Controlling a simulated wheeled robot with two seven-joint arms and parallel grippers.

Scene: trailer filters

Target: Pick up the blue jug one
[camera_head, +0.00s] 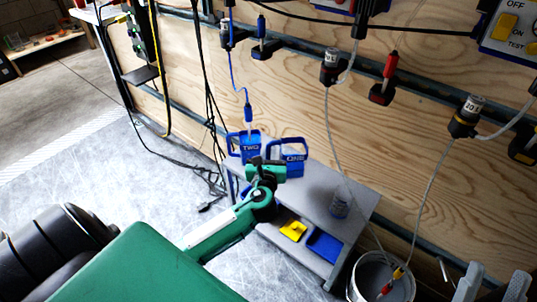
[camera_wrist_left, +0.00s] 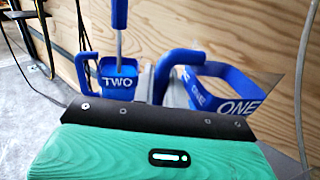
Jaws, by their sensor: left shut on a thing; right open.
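The blue jug one (camera_head: 293,157), an open-topped jug marked "ONE", is at the left end of the grey bench against the plywood wall. In the left wrist view, jug one (camera_wrist_left: 228,92) is at the right, looking tilted, with its thick blue handle (camera_wrist_left: 160,88) running down behind the gripper's dark edge. My left gripper (camera_head: 266,166) is shut on that handle; its fingertips are mostly hidden. I cannot tell whether the jug touches the bench. My right gripper (camera_head: 491,285) shows at the lower right edge, open and empty.
A blue jug marked "TWO" (camera_head: 249,148) stands close left of jug one, with a blue-handled probe and cable (camera_head: 248,112) at it. A white bucket (camera_head: 372,272) stands right.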

